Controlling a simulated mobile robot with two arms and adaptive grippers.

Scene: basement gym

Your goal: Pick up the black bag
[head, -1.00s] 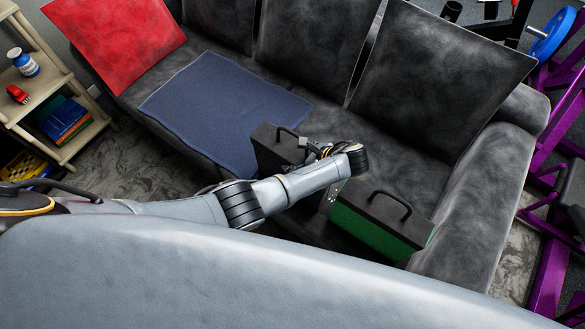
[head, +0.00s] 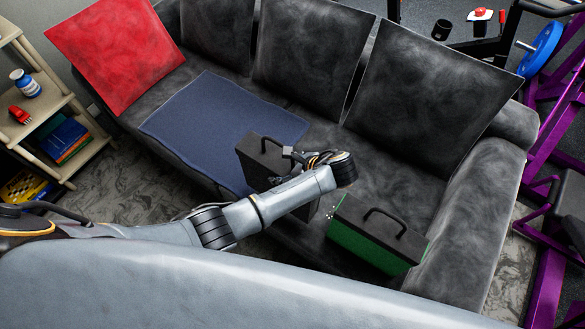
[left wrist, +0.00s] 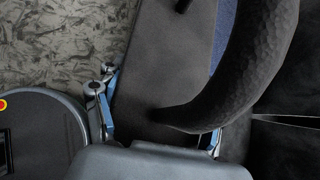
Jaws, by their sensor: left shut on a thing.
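The black bag (head: 262,160) is a dark, boxy case with a top handle, in front of the sofa seat and beside the blue blanket in the head view. My left gripper (head: 302,158) is at its top, shut on its handle. My forearm hides part of the bag. In the left wrist view the bag's flat dark top (left wrist: 165,60) lies below the gripper (left wrist: 155,120), and the thick curved handle (left wrist: 245,75) passes between the fingers. I cannot tell whether the bag's bottom touches anything. My right gripper is not in view.
A green case with a black top (head: 375,235) stands close to the right of the bag. The grey sofa (head: 400,150) is behind, with a blue blanket (head: 225,120) and a red cushion (head: 115,55). A wooden shelf (head: 85,150) stands left. Patterned floor shows between shelf and sofa.

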